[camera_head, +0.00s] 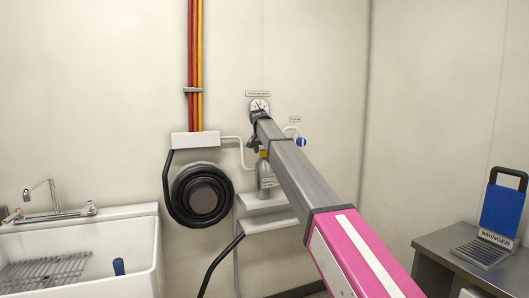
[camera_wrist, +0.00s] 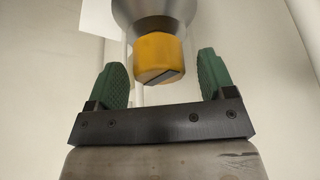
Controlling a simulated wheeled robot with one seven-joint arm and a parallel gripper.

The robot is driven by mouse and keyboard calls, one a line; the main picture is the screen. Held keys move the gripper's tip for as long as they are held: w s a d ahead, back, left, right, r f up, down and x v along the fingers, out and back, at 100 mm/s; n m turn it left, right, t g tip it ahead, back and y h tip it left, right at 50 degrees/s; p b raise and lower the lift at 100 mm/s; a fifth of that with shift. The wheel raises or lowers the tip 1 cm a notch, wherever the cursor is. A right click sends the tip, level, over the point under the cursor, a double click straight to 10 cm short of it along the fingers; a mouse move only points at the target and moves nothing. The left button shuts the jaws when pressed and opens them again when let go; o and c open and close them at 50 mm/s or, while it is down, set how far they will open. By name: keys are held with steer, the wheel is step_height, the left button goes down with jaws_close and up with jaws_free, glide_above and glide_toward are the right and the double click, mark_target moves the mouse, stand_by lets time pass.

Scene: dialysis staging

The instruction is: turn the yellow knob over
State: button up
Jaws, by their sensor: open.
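The yellow knob (camera_wrist: 160,56) shows large in the wrist view, on the end of a grey metal bottle-like body (camera_wrist: 154,12). A dark bar mark runs across its face. My gripper (camera_wrist: 163,75) is open, with one green finger pad on each side of the knob. A gap shows between each pad and the knob, so I see no contact. In the head view the yellow knob (camera_head: 264,154) is small and partly hidden by my arm, on top of a grey bottle (camera_head: 265,178) by the wall. My gripper (camera_head: 255,146) is small there, beside the knob.
A shelf (camera_head: 265,203) is under the bottle. A black hose reel (camera_head: 201,195) hangs to its left, and a gauge (camera_head: 260,105) is above. A blue knob (camera_head: 302,142) is to the right. A sink (camera_head: 90,240) stands left, and a wringer (camera_head: 493,225) sits on a bench at right.

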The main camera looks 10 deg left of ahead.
steer(key=shift+w+f, duration=0.15)
steer(key=shift+f, duration=0.15)
steer(key=c, duration=0.9)
